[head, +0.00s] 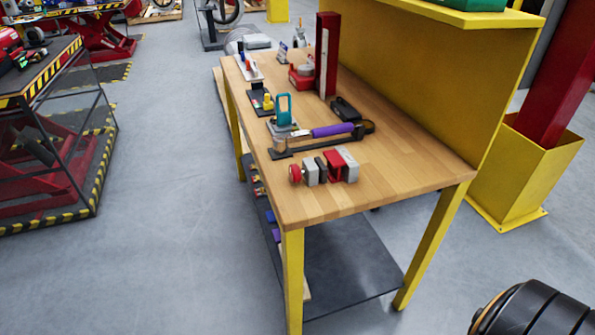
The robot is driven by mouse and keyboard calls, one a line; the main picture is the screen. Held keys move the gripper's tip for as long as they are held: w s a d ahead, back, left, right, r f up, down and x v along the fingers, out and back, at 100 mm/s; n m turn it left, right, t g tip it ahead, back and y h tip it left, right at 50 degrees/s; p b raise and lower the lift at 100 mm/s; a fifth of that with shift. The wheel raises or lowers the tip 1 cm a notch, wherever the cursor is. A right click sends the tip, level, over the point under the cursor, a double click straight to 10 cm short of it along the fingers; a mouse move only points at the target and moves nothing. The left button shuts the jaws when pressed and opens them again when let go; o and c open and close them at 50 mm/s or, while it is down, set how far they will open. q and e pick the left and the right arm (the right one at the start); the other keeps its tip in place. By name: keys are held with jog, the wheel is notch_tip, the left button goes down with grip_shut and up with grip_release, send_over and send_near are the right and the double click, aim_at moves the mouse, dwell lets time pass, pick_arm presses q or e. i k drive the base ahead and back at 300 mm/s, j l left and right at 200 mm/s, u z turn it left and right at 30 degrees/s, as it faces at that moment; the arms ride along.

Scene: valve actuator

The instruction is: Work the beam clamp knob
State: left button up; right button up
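A device with a round red knob (295,173) lies near the front edge of the wooden workbench (400,180). Its body has grey and black sections and a red and grey block (340,165) at the right end. It may be the beam clamp, but I cannot tell for sure. The knob faces left, close to the bench's left edge. Nothing touches it. Neither of my grippers is in view. A dark, ringed, rounded part at the lower right corner looks like my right arm.
Behind it lie a dark bar with a purple handle (332,131), a teal shackle-like piece (284,108) and a red upright post (326,55). A yellow panel (420,75) walls the bench's right side. Open floor (170,220) lies left of the bench.

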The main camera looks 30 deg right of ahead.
aim_at(295, 172)
jog(key=i+j+z, duration=0.1)
jog(key=i+z, duration=0.35)
jog(key=i+j+z, duration=0.15)
jog(key=z, duration=0.3)
jog(key=i+j+z, duration=0.3)
jog(key=z, duration=0.15)
jog(key=i+j+z, duration=0.2)
jog(key=j+z, duration=0.3)
jog(key=l, duration=0.1)
